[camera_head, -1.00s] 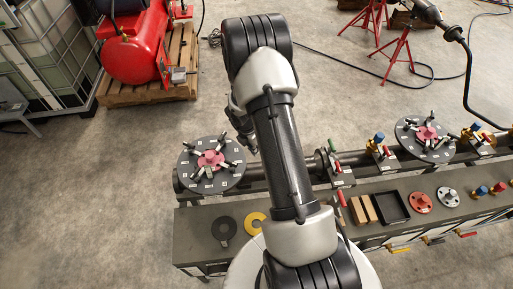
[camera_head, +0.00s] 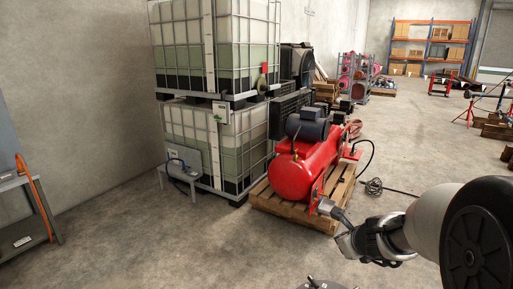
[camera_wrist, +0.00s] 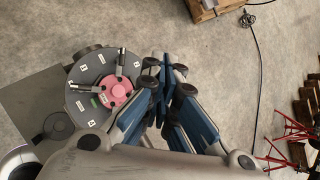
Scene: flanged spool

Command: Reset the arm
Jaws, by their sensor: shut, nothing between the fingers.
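My arm comes in from the lower right of the head view, with my gripper (camera_head: 328,207) at its far end in front of the pallet. In the wrist view my gripper (camera_wrist: 165,72) shows large, its blue-and-grey fingers drawn together with nothing between them. Only a sliver of this flange (camera_head: 322,284) shows at the bottom edge of the head view.
A red compressor (camera_head: 305,170) sits on a wooden pallet (camera_head: 290,207). Caged liquid tanks (camera_head: 205,125) are stacked behind it. A small table (camera_head: 22,215) stands at far left. Concrete floor (camera_head: 170,245) in front is clear. Red stands (camera_wrist: 295,135) show at right in the wrist view.

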